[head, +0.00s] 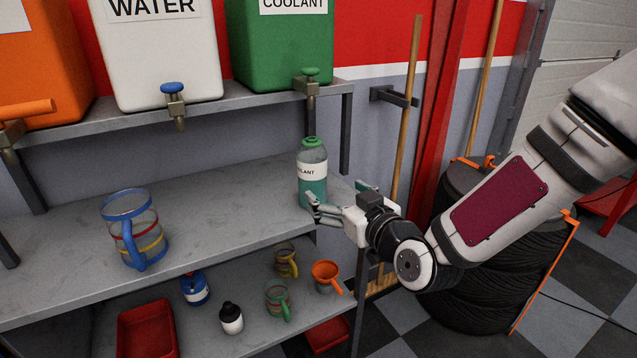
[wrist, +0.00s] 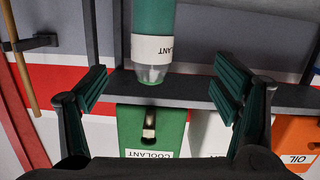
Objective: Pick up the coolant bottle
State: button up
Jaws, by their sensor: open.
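The coolant bottle (head: 312,172) stands upright near the right end of the middle shelf. It is clear with green liquid, a green cap and a white label. My gripper (head: 335,200) is open at the shelf's right end, its fingers pointing left, close to the bottle's lower right side. In the wrist view the bottle (wrist: 152,45) appears upside down, ahead of and between the spread fingers of my gripper (wrist: 160,92). I cannot tell whether a finger touches it.
The middle shelf (head: 220,195) also bears a large clear jug (head: 130,228) at left. Tanks of water (head: 160,60) and coolant (head: 280,50) stand above. Below are an orange funnel-like cup (head: 326,273) and several small containers. Stacked tyres (head: 480,285) stand at right.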

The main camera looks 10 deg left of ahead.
aim_at(317, 169)
jog(key=shift+m+t+y, duration=0.3)
jog(key=shift+m+t, duration=0.2)
jog(key=shift+t, duration=0.2)
jog(key=b+x, duration=0.1)
jog(key=x, duration=0.3)
jog(key=b+x, duration=0.1)
jog(key=x, duration=0.4)
jog(key=shift+w+r, duration=0.1)
jog(key=shift+w, duration=0.35)
jog(key=shift+b+x, duration=0.4)
jog(key=shift+x, duration=2.2)
jog(key=shift+d+r, duration=0.15)
jog(key=shift+d, duration=0.05)
jog(key=shift+c, duration=0.6)
jog(key=shift+w+r, duration=0.1)
grip_shut()
